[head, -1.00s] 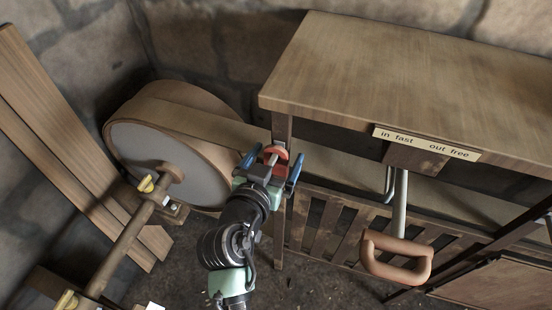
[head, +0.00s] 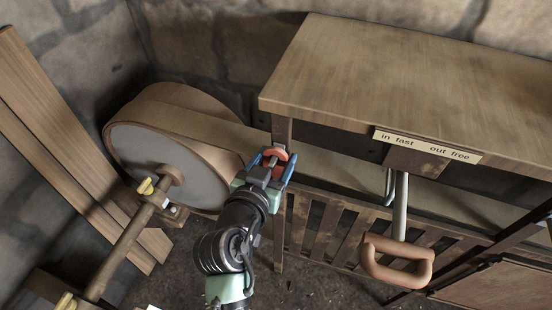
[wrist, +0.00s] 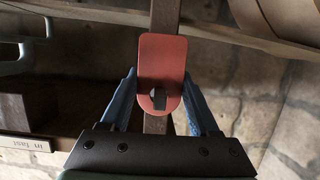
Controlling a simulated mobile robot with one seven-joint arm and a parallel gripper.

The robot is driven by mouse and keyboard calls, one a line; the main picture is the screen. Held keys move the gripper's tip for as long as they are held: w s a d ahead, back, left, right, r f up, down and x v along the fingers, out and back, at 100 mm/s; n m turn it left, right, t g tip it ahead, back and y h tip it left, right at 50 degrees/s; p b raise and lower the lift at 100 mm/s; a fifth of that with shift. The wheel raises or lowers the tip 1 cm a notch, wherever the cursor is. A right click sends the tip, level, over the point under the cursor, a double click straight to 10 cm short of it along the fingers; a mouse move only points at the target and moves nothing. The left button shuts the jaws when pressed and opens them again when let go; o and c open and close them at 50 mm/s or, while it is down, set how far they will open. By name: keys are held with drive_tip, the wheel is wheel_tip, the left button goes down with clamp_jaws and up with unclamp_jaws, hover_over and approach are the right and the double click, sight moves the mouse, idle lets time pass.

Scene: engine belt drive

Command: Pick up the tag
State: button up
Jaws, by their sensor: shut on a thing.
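The tag is a flat red plate (wrist: 162,70) with a rounded lower end and a dark hole or peg near that end. In the wrist view it lies against an upright wooden post (wrist: 165,16). My gripper (wrist: 160,92) has its blue fingers closed in on both sides of the tag's lower part. In the head view my gripper (head: 272,158) is at the table's front left leg, shut on the tag (head: 280,152). Whether the tag still touches the post or its peg, I cannot tell.
A workbench (head: 420,80) stands to the right, with a label reading "in fast out free" (head: 427,146) and a hanging brown handle (head: 397,260). A large belt wheel (head: 160,160) is to the left. Wooden slats (head: 340,230) run below the bench.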

drive_tip(key=s+a+b, duration=0.1)
drive_tip(key=s+a, duration=0.2)
drive_tip(key=s, duration=0.5)
drive_tip(key=s+a+b, duration=0.1)
drive_tip(key=s+a, duration=0.1)
drive_tip(key=s, duration=0.7)
drive_tip(key=w+d+f+n+y, duration=0.4)
drive_tip(key=d+f+y, duration=0.1)
drive_tip(key=f, duration=0.5)
wheel_tip(320, 180, up, 6)
drive_tip(key=s+p, duration=0.2)
drive_tip(key=p, duration=1.1)
drive_tip(key=shift+s+d+t+p, duration=0.15)
drive_tip(key=shift+d+t+p, duration=0.15)
drive_tip(key=shift+t, duration=0.1)
drive_tip(key=shift+f, duration=0.2)
